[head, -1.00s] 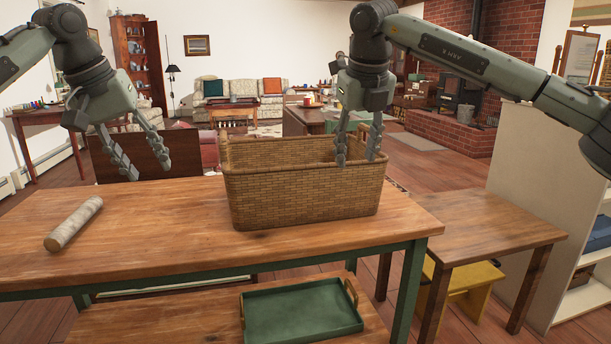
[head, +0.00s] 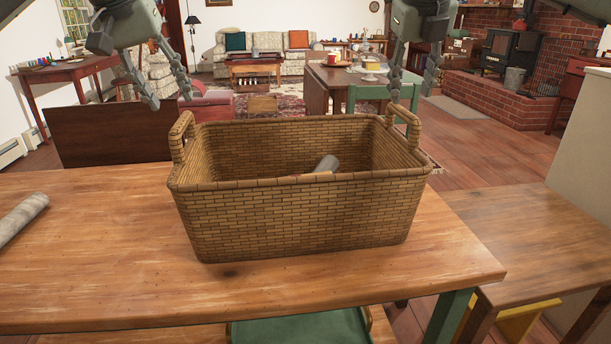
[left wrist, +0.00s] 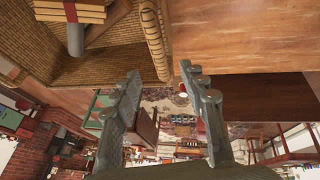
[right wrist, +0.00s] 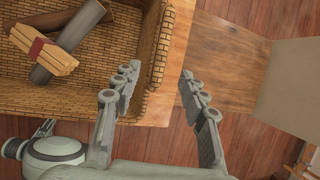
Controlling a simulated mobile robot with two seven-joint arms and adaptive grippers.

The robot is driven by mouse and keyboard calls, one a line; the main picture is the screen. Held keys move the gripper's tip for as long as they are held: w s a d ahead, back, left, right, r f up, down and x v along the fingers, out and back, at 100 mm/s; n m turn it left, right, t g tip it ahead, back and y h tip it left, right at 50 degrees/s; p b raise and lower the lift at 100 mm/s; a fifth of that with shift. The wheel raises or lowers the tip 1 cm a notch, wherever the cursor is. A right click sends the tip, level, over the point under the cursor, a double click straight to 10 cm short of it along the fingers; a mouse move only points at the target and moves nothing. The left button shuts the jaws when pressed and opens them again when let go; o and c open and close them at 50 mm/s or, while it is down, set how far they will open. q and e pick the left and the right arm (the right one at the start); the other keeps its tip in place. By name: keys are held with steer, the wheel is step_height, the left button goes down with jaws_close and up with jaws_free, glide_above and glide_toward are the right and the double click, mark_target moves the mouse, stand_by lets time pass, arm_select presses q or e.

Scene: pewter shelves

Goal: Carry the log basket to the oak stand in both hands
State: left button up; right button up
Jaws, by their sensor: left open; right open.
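The woven log basket (head: 300,222) stands upright on the wooden table, with a raised handle at its left end (head: 183,136) and right end (head: 405,127). Logs and a red-banded stick bundle (right wrist: 45,50) lie inside. My left gripper (head: 168,99) is open and empty, above the left handle and apart from it; the left wrist view shows that handle (left wrist: 153,40) beside its fingers. My right gripper (head: 410,97) is open and empty, above the right handle, which also shows in the right wrist view (right wrist: 161,55). A lower wooden stand (head: 530,235), probably the oak stand, is at right, its top bare.
A loose grey log (head: 20,216) lies on the table (head: 110,250) left of the basket. A green tray (head: 300,330) sits on the shelf below. A pale cabinet side (head: 580,140) rises beyond the lower stand. The tabletop in front of the basket is clear.

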mark_target(181, 116)
arm_select(q)
steer(key=shift+x, duration=3.8)
arm_select(e)
steer(key=shift+x, duration=3.8)
arm_select(q)
steer(key=shift+s, duration=0.1)
steer(key=shift+c, duration=0.4)
arm_select(e)
steer(key=shift+s, duration=0.1)
steer(key=shift+c, duration=0.4)
arm_select(q)
jaws_close()
arm_select(e)
jaws_close()
arm_select(q)
steer(key=shift+a, duration=0.1)
steer(key=shift+r, duration=0.25)
arm_select(e)
steer(key=shift+r, duration=0.25)
